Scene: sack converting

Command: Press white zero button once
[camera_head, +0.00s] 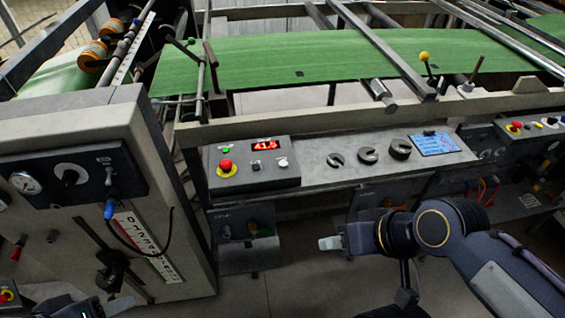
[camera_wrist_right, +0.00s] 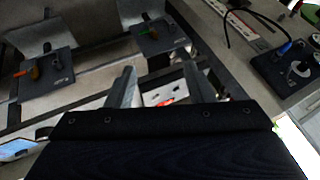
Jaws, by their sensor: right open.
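The control box (camera_head: 253,166) stands on the machine's front rail and carries a red digital display (camera_head: 265,145) that seems to read 41.5. The small white button (camera_head: 283,162) is on its right side, below the display. My right gripper (camera_head: 330,243) is in front of and below the box, to the right of the button and apart from it, pointing left. In the right wrist view its two fingers (camera_wrist_right: 158,85) are spread with nothing held between them. A dark part at the lower left edge looks like my left gripper (camera_head: 118,304); its jaws are unclear.
A red mushroom button (camera_head: 226,166) and a green button (camera_head: 226,150) share the box. A grey cabinet (camera_head: 185,240) stands at left. Green sheet (camera_head: 290,55) runs behind.

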